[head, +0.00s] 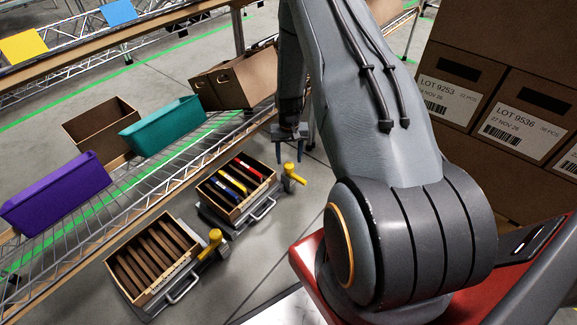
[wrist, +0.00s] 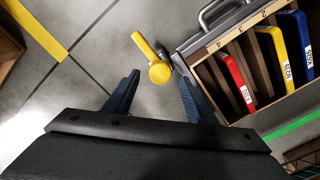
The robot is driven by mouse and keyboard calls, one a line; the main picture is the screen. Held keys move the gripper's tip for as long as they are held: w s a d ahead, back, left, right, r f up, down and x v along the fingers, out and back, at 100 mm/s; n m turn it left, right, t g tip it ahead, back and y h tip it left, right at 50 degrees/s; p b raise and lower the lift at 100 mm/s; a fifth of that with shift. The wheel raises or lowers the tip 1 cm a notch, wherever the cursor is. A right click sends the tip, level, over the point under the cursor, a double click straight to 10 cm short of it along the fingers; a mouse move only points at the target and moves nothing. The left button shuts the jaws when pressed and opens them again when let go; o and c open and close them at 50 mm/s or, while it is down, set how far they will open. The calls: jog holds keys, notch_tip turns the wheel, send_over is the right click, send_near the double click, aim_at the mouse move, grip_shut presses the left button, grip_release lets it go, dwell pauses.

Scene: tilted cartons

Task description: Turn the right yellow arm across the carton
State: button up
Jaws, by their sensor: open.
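The right yellow arm (head: 293,175) stands at the right side of the farther carton (head: 228,210) in the head view. In the wrist view the yellow arm (wrist: 148,50) has a round end and a bar that points up-left, away from the carton (wrist: 224,62), not across it. The carton holds red, yellow and blue flat pieces in slots. My gripper (head: 289,152) is open above the arm. In the wrist view my gripper's fingers (wrist: 159,77) are spread, with the arm's round end appearing between their tips; contact cannot be told.
A nearer carton (head: 133,290) with brown dividers has its own yellow arm (head: 210,243). A wire shelf (head: 130,170) with purple (head: 55,195) and teal (head: 160,126) bins runs along the left. Stacked boxes (head: 500,110) stand at the right. Grey floor lies clear beside the arm.

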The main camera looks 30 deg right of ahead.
aim_at(289, 164)
jog(key=shift+f+b, duration=0.6)
jog(key=shift+f, duration=1.5)
jog(key=shift+c, duration=0.4)
grip_shut()
